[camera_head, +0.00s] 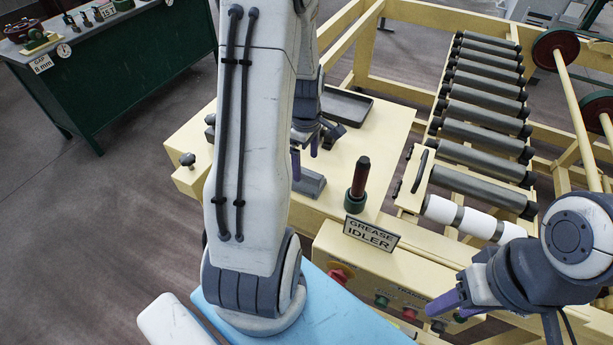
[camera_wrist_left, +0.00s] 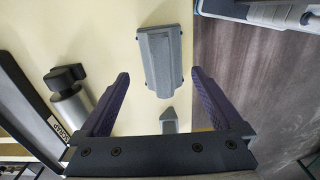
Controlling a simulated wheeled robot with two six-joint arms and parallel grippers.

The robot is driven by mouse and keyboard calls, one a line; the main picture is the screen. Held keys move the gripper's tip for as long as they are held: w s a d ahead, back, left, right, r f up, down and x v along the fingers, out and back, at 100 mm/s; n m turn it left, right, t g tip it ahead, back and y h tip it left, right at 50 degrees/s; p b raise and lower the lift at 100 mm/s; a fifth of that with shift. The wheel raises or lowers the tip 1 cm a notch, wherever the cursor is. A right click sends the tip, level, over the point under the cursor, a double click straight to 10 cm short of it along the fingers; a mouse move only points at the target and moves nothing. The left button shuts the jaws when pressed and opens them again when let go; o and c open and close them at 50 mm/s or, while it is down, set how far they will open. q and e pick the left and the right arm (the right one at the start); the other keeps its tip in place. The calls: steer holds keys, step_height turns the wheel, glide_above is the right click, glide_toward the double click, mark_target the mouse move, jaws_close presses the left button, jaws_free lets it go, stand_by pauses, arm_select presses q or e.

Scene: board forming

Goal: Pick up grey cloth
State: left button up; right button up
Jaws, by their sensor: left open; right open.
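A grey, ridged, folded-looking piece (camera_head: 310,182) lies on the cream tabletop; I take it for the grey cloth, though it looks stiff. It also shows in the left wrist view (camera_wrist_left: 162,60), ahead of the fingertips and roughly between them. My left gripper (camera_head: 305,156) is over the tabletop just behind this piece, its purple fingers apart and pointing down. In the left wrist view the gripper (camera_wrist_left: 160,74) is open with nothing between its fingers. My left arm hides part of the table. My right gripper (camera_head: 455,306) is open and empty above the control panel at lower right.
A dark tray (camera_head: 347,107) lies at the table's back. A red-brown spindle with green base (camera_head: 357,190) stands right of the grey piece, by a "GREASE IDLER" sign (camera_head: 371,232). A roller conveyor (camera_head: 484,130) is to the right. A green bench (camera_head: 120,75) stands far left.

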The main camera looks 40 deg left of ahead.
mark_target(307, 171)
arm_select(q)
steer(key=shift+d+f, duration=0.1)
steer(key=shift+f, duration=0.25)
steer(key=f+p, duration=0.1)
steer(key=f, duration=0.3)
steer(key=shift+s+d+f+p, duration=0.1)
steer(key=shift+d+f+p, duration=0.1)
steer(key=shift+f+p, duration=0.2)
steer(key=shift+f, duration=0.3)
steer(key=c, duration=1.1)
steer(key=shift+r, duration=0.2)
step_height(307, 171, up, 10)
steer(key=shift+f+b, duration=0.15)
steer(key=shift+b, duration=0.7)
